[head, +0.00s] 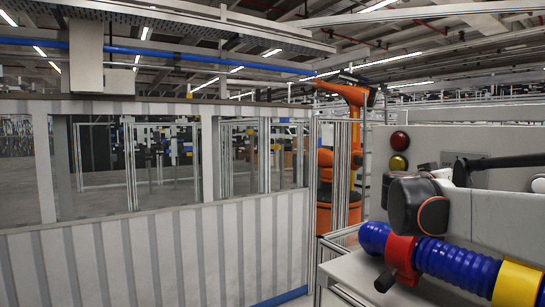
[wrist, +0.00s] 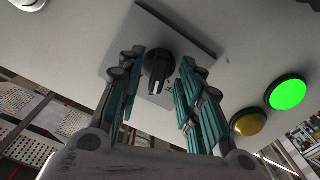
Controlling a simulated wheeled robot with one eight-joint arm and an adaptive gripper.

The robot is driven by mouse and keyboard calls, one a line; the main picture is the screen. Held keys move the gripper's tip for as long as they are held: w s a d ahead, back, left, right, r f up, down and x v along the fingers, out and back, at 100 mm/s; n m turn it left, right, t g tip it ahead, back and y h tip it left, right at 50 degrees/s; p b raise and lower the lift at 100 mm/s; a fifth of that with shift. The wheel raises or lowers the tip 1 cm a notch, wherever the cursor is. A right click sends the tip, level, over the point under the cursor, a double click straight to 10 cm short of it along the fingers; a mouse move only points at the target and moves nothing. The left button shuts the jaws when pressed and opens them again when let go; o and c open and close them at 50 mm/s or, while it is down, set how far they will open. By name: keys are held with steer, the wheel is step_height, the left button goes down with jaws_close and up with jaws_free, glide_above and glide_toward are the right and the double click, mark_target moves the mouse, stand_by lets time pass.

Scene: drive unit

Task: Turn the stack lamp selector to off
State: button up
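The stack lamp selector (wrist: 157,66) is a black rotary knob with a raised grip bar. In the wrist view it sits on a light square plate (wrist: 187,30) on a pale panel. My gripper (wrist: 156,75) is open, with a teal-padded finger on each side of the knob. A gap shows between the knob and each finger, so I see no grip on it. Small marks beside the knob are too small to read. In the head view I cannot make out the selector or my gripper.
A lit green lamp (wrist: 287,92) and an unlit amber lamp (wrist: 249,122) are right of the knob. The head view shows a red lamp (head: 399,141), a blue ribbed hose (head: 455,268) with a red lever fitting (head: 402,254), and an orange robot (head: 344,160) behind fencing.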

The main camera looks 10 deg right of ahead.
steer(key=shift+w+d, duration=0.2)
steer(key=shift+d, duration=0.35)
jaws_close()
